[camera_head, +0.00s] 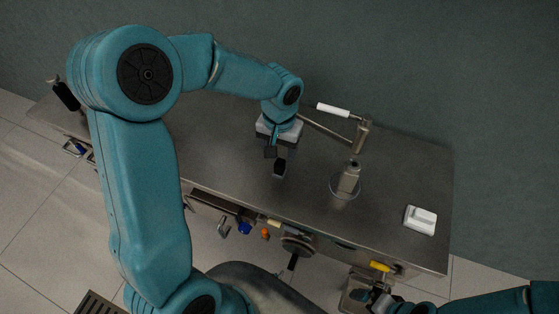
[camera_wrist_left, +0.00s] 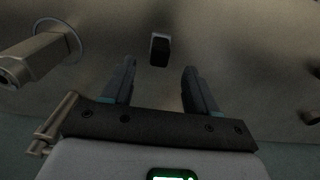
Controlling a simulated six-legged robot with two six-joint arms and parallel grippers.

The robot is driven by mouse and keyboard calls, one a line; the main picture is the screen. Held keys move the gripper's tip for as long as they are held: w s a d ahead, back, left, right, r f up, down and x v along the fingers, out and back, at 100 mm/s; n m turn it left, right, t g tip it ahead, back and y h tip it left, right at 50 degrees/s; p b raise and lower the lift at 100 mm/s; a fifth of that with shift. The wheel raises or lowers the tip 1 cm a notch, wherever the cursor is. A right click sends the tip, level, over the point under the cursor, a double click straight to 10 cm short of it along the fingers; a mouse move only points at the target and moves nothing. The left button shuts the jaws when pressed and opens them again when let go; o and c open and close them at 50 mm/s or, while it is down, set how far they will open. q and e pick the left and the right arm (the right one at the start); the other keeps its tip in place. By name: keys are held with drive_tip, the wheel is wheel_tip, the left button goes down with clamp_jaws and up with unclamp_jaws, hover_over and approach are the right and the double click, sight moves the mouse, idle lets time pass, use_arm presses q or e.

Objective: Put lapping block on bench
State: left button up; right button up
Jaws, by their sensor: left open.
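A small dark block with a pale edge (camera_head: 279,169), which I take for the lapping block, is on the steel bench (camera_head: 405,175). It also shows in the left wrist view (camera_wrist_left: 160,50), beyond the fingertips and roughly centred between them. My left gripper (camera_head: 272,153) is close beside it in the head view. In the left wrist view its two fingers (camera_wrist_left: 160,75) are apart with nothing between them. My right gripper (camera_head: 372,297) is at the bottom of the head view, by the bench's front edge. Its jaws are too dark and small to read.
A metal fitting in a clear round dish (camera_head: 347,181) stands right of my left gripper. A metal arm with a white handle (camera_head: 333,110) is behind. A white block (camera_head: 420,219) lies near the right end. Tools (camera_head: 264,233) hang along the front edge. The right-middle bench is clear.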

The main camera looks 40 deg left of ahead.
sight(279, 163)
use_arm(q)
drive_tip(key=r, duration=0.4)
drive_tip(key=shift+w, duration=0.2)
drive_tip(key=shift+s+r, duration=0.15)
drive_tip(key=shift+r, duration=0.1)
drive_tip(key=shift+f, duration=0.1)
